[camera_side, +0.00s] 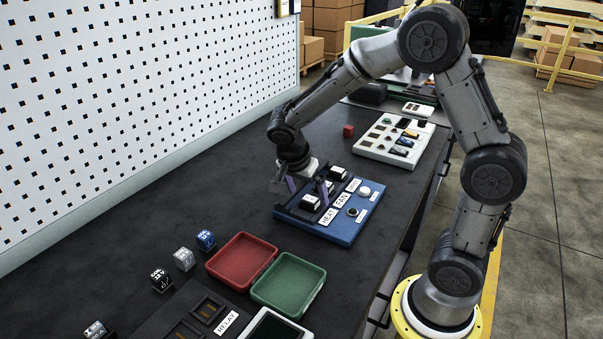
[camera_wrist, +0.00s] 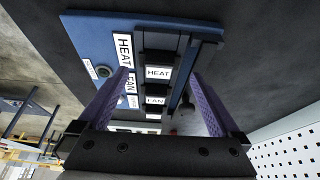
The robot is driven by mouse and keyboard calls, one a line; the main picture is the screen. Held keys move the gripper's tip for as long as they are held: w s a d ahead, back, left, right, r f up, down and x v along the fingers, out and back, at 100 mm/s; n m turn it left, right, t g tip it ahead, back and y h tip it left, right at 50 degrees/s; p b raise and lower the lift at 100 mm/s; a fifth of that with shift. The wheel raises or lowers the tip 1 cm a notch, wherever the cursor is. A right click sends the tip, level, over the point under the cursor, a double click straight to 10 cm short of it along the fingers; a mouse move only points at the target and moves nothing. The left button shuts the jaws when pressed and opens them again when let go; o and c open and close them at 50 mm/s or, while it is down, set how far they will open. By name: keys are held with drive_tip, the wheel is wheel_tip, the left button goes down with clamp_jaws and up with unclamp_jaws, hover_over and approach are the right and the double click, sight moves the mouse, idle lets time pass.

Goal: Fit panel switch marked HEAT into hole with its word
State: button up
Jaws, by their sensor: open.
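The HEAT switch (camera_wrist: 157,73), a black block with a white label, lies between my two purple fingers in the wrist view. The FAN switch (camera_wrist: 154,100) is beside it. My gripper (camera_wrist: 160,80) is open, with a finger on either side of the switches. In the side view my gripper (camera_side: 306,190) is low over the blue panel (camera_side: 347,231). The panel's HEAT word plate (camera_side: 328,216) is at its near end, with the FAN plate (camera_side: 341,201) beyond it. I cannot tell whether the fingers touch a switch. The holes are mostly hidden.
A red tray (camera_side: 242,259) and a green tray (camera_side: 289,284) stand nearer the camera, with several marked cubes to their left. A pale panel (camera_side: 384,153) with switches lies beyond. A pegboard wall (camera_side: 140,90) borders the left side. The dark bench between wall and panel is clear.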

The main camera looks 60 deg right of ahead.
drive_tip(key=s+a+r+t, duration=0.1)
drive_tip(key=s+a+r, duration=0.1)
drive_tip(key=r, duration=0.6)
drive_tip(key=s+a+r, duration=0.1)
drive_tip(key=a+r, duration=0.1)
drive_tip(key=r, duration=0.5)
drive_tip(key=s+a+f+n+t+y, duration=0.1)
drive_tip(key=s+a+n+t+y, duration=0.1)
drive_tip(key=s+n, duration=0.5)
drive_tip(key=s+a+f+n+t+y, duration=0.1)
drive_tip(key=s+a+n+t+y, duration=0.1)
drive_tip(key=s+n, duration=0.6)
drive_tip(key=a+n, duration=0.1)
drive_tip(key=n, duration=0.2)
drive_tip(key=shift+s+f+t+y, duration=0.15)
drive_tip(key=shift+f+t+y, duration=0.15)
drive_tip(key=shift+f, duration=0.05)
